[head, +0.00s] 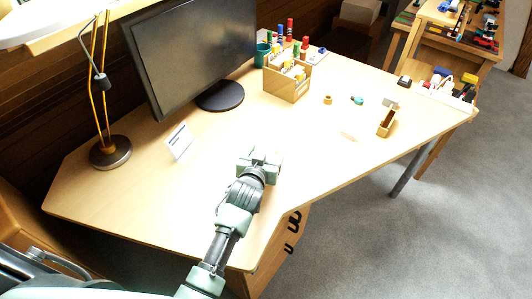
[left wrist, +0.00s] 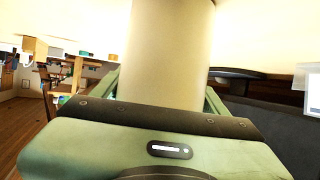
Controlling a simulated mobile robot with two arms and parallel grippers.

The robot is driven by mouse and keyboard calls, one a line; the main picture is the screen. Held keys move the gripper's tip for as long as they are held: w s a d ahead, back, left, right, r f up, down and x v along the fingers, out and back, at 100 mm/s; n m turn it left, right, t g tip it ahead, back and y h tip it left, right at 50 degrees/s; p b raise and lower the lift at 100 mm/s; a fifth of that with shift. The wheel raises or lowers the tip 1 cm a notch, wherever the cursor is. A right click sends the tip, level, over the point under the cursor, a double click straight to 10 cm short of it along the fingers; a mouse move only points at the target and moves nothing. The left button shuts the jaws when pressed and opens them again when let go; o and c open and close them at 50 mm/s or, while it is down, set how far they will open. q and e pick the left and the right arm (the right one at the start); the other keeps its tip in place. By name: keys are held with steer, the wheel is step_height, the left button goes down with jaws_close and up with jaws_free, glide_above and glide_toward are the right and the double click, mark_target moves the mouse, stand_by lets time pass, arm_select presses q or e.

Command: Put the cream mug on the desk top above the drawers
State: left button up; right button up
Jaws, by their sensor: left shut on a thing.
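The cream mug (left wrist: 168,50) fills the upper middle of the left wrist view as a smooth cream wall between my fingers. My left gripper (head: 262,158) is shut on it, over the desk top (head: 330,168). In the head view the mug is mostly hidden by the gripper and I cannot make it out clearly. I cannot tell whether it touches the desk. The drawers (head: 279,255), with dark handles, are under the desk's front edge, right of my left arm. My right gripper is not in view.
A monitor (head: 190,50), a lamp (head: 110,152) and a small white card (head: 180,141) stand behind and left of the gripper. A wooden organizer (head: 287,84) with pens, a tape roll (head: 328,99) and a small wooden box (head: 387,123) are further right. Desk around the gripper is mostly clear.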

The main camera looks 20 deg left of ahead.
arm_select(q)
steer(key=shift+f, duration=0.1)
steer(key=o, duration=1.6)
steer(key=shift+o, duration=0.4)
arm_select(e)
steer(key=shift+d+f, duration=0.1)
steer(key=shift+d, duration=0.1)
arm_select(q)
steer(key=shift+s+r, duration=0.15)
steer(key=shift+r, duration=0.05)
steer(key=v, duration=1.1)
steer(key=shift+s+r, duration=0.2)
steer(key=shift+s, duration=0.1)
steer(key=shift+d, duration=0.1)
